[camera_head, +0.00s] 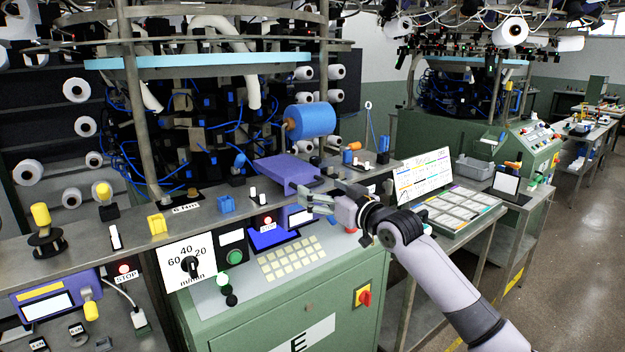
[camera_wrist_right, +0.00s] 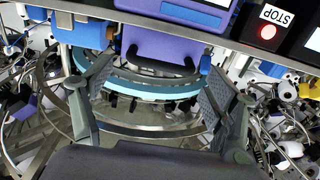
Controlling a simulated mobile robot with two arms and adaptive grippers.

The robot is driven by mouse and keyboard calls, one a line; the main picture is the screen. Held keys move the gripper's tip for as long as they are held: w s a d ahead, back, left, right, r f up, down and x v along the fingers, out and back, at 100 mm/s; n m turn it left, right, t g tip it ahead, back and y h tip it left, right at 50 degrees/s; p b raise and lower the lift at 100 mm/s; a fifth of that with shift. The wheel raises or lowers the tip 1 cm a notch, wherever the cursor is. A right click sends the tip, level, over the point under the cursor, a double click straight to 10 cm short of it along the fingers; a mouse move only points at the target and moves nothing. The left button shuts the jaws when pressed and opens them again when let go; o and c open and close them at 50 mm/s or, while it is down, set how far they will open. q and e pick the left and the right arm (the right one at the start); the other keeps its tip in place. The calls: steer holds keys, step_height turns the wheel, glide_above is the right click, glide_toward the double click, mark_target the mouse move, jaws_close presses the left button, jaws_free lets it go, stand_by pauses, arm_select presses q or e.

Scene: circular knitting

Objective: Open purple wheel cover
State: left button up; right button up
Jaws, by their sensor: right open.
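The purple wheel cover (camera_head: 284,169) sits on the grey machine ledge, with its narrower handle end pointing toward my right gripper. My right gripper (camera_head: 309,199) is at the front right of the cover, with its fingers pointing left toward it. In the right wrist view the cover (camera_wrist_right: 160,45) shows ahead between the two spread fingers of the gripper (camera_wrist_right: 153,78). The gripper is open, and nothing is held. I cannot tell whether a finger touches the cover. The cover looks closed, and what is beneath it is hidden. My left gripper is not in view.
A white chart board (camera_head: 424,174) stands to the right.

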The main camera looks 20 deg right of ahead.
mark_target(314, 185)
steer(key=shift+p+x, duration=0.35)
steer(key=shift+x, duration=1.75)
steer(key=shift+c, duration=0.4)
steer(key=c, duration=1.3)
steer(key=shift+r, duration=0.1)
steer(key=shift+c, duration=0.3)
